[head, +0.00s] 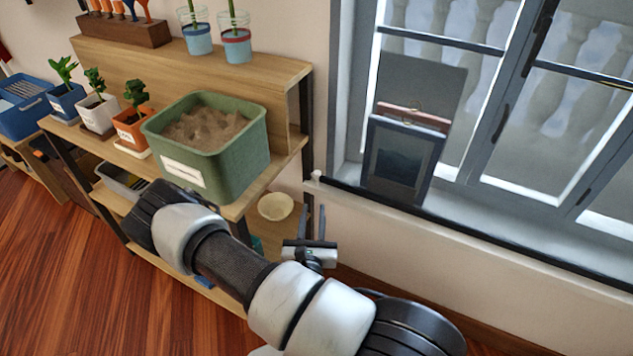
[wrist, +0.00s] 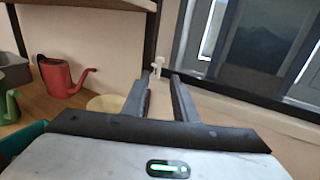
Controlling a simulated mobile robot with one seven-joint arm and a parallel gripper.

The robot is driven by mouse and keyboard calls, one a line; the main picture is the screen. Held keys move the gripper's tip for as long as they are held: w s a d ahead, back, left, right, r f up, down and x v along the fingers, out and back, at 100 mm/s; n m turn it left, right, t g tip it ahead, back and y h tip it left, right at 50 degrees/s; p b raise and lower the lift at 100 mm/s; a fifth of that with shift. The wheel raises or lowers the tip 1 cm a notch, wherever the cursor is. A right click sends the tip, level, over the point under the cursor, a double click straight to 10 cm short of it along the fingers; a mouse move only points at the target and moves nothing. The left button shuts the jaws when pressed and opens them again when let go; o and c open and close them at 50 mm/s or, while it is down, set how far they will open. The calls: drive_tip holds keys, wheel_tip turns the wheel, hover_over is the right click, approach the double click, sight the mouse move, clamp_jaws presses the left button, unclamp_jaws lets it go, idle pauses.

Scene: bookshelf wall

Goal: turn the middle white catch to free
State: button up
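A small white catch (head: 316,176) sits at the left end of the dark rail along the window sill. It also shows in the wrist view (wrist: 158,64), just past my fingertips and roughly between them. Its exact turn position is too small to tell. No other white catch is clear in these views, so I cannot tell whether this is the middle one. My gripper (head: 315,217) is open and empty below the catch in the head view, fingers pointing toward the wall. In the wrist view both fingers (wrist: 160,80) stand apart with nothing between them.
A wooden shelf with a green sand bin (head: 215,150) and potted plants stands left. A pale bowl (head: 275,206) is close to my gripper. A red watering can (wrist: 62,78) is on the shelf. Framed pictures (head: 395,160) lean on the sill by the window.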

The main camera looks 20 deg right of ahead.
sight(317, 176)
drive_tip(key=b+x, duration=0.2)
drive_tip(key=x, duration=1.1)
drive_tip(key=shift+w+d+r, duration=0.1)
drive_tip(key=shift+d, duration=0.05)
